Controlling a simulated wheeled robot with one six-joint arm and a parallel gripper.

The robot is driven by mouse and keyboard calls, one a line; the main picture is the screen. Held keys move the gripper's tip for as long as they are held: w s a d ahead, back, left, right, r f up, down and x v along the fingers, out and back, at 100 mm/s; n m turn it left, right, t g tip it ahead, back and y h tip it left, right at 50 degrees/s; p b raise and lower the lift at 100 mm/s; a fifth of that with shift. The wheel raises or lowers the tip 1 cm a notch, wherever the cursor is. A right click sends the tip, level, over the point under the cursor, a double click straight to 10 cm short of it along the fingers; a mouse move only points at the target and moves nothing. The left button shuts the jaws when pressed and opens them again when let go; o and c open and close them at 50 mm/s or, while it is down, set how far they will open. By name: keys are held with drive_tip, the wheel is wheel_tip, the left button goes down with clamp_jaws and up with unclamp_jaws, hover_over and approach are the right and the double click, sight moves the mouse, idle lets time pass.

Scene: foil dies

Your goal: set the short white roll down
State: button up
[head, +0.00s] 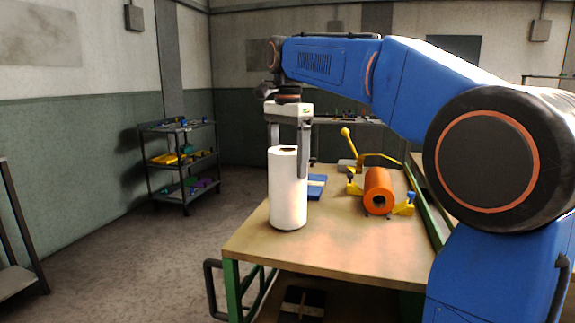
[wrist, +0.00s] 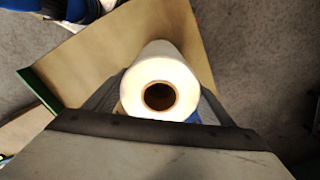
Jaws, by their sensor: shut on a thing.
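A white roll (head: 288,190) stands upright in the head view, over the near left part of the workbench (head: 330,245). My gripper (head: 289,158) points down from above with its fingers on either side of the roll's top, shut on it. In the wrist view the roll (wrist: 160,72) shows end-on with its brown hollow core, between the fingers of my gripper (wrist: 157,100). The roll's lower end is at or very near the bench top; I cannot tell whether it touches.
An orange roll (head: 379,187) lies in a yellow holder to the right on the bench. A blue item (head: 316,187) lies just behind the white roll. A shelf rack (head: 180,160) stands at the back left. The bench front is clear.

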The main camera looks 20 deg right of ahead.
drive_tip(key=shift+f, duration=0.5)
drive_tip(key=o, duration=2.1)
wheel_tip(320, 180, up, 12)
drive_tip(key=shift+r, duration=0.1)
